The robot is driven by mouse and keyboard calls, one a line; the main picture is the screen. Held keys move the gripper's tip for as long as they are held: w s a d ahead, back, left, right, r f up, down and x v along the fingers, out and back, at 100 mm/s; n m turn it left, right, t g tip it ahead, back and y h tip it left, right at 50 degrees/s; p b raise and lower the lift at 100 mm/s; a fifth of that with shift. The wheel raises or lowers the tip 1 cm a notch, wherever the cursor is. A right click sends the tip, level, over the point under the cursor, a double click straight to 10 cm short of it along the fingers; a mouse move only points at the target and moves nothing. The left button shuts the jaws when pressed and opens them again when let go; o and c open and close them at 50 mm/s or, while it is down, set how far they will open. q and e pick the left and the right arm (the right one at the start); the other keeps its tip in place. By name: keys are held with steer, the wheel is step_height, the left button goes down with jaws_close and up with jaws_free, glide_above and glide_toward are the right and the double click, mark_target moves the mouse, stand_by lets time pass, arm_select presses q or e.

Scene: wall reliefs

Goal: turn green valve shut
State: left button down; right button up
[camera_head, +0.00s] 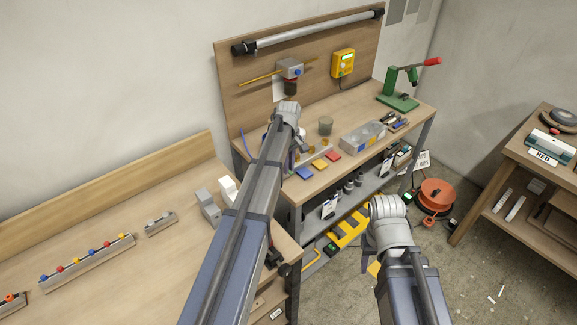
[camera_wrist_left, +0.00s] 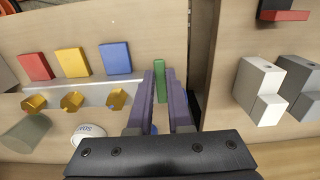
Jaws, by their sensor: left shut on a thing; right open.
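In the left wrist view a green bar (camera_wrist_left: 160,78), the part of the green valve that shows, stands between the purple fingers of my left gripper (camera_wrist_left: 160,84). The gripper is shut on it. The rest of the valve is hidden by the fingers and the gripper body. In the head view my left gripper (camera_head: 292,160) is low over the bench, mostly behind my own arm, and the green part is hidden there. My right gripper (camera_head: 367,243) is open, in front of the bench and apart from the valve; its jaws are largely hidden by the wrist.
Blue (camera_wrist_left: 115,58), yellow (camera_wrist_left: 73,62) and red (camera_wrist_left: 37,67) plates sit in a row beside the gripper, with brass fittings (camera_wrist_left: 72,102) near them. White and grey blocks (camera_wrist_left: 260,90) stand across a gap.

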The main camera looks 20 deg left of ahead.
arm_select(q)
steer(key=c, duration=0.8)
jaws_free()
steer(key=shift+c, duration=0.2)
step_height(320, 180, up, 8)
steer(key=p, duration=0.7)
steer(key=shift+p, duration=0.4)
steer(key=shift+f, duration=0.1)
